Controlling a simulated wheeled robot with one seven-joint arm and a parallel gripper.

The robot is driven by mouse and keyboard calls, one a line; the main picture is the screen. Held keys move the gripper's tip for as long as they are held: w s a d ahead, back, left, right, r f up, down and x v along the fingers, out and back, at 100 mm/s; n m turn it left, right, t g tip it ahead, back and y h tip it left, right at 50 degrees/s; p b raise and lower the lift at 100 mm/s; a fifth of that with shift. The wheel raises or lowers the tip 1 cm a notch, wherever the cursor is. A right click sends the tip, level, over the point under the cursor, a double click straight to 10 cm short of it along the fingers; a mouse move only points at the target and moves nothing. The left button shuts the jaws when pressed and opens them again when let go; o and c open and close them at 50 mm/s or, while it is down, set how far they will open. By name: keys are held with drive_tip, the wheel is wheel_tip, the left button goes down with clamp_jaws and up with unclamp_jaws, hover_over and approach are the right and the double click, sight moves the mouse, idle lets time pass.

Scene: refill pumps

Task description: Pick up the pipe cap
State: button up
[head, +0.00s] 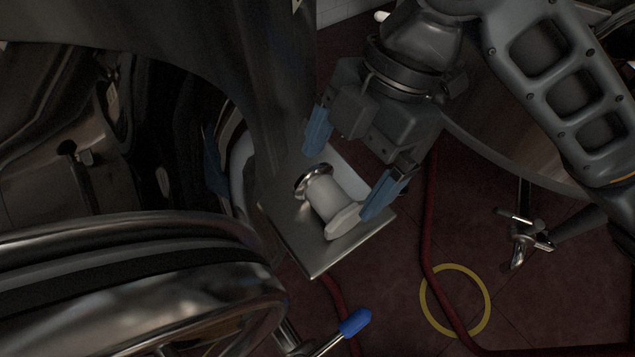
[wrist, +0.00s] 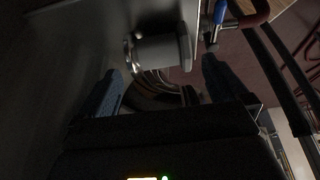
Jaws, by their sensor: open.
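The pipe cap appears to be the pale cylindrical piece (head: 327,200) with a shiny metal ring at one end and a flange at the other. It lies on its side on a square metal plate (head: 318,262). In the wrist view the piece (wrist: 160,52) lies ahead of the fingers, near the line between them. My gripper (head: 345,177) is open, its blue fingertips apart, one near the ring end and one near the flange end. Nothing is held. I cannot tell whether the right finger touches the flange.
A large metal wheel or drum rim (head: 140,270) fills the lower left. A dark upright panel (head: 285,90) rises behind the plate. A blue-handled lever (head: 354,322) is below. A red hose (head: 429,230) runs along the floor at right, near a yellow ring (head: 425,305).

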sight(331, 192)
drive_tip(key=x, duration=0.5)
drive_tip(key=shift+a, duration=0.1)
drive_tip(key=c, duration=0.9)
drive_tip(key=shift+c, duration=0.3)
drive_tip(key=shift+r, duration=0.15)
